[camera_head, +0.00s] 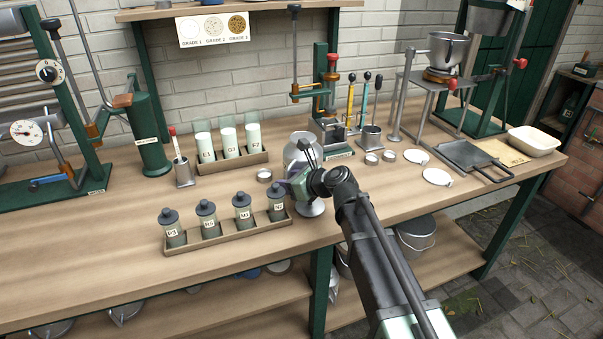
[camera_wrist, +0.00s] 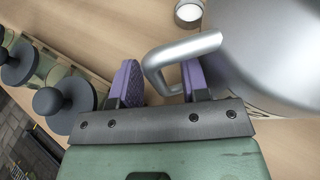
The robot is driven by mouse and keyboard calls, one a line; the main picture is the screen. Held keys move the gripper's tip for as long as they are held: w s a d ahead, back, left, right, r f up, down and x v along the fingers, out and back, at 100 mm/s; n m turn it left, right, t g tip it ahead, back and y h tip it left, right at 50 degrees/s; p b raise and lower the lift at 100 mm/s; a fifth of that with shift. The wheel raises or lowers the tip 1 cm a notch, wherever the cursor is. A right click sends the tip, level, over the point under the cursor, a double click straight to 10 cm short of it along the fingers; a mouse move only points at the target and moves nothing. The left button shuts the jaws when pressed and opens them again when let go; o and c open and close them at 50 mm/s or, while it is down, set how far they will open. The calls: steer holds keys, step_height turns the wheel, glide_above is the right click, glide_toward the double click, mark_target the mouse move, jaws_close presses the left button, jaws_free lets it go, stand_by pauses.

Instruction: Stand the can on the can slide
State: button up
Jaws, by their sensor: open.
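A silver metal can (camera_head: 302,150) stands on the bench near the middle, behind my gripper. In the wrist view its rounded body (camera_wrist: 275,50) fills the upper right. Its looped handle (camera_wrist: 185,50) reaches toward my gripper (camera_wrist: 160,80). My two purple fingers are open, with part of the handle loop between them. I cannot see that they press on it. In the head view my gripper (camera_head: 296,189) is beside the can and partly covers it. I cannot tell for certain which part of the bench is the can slide.
A wooden rack (camera_head: 235,231) of several dark-lidded jars sits close in front and left of my gripper. A rack of white-filled glasses (camera_head: 231,160) stands behind it. White discs (camera_head: 437,177) and a dark tray (camera_head: 462,154) lie right.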

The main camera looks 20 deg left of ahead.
steer(key=shift+c, duration=0.2)
jaws_close()
steer(key=shift+r, duration=0.1)
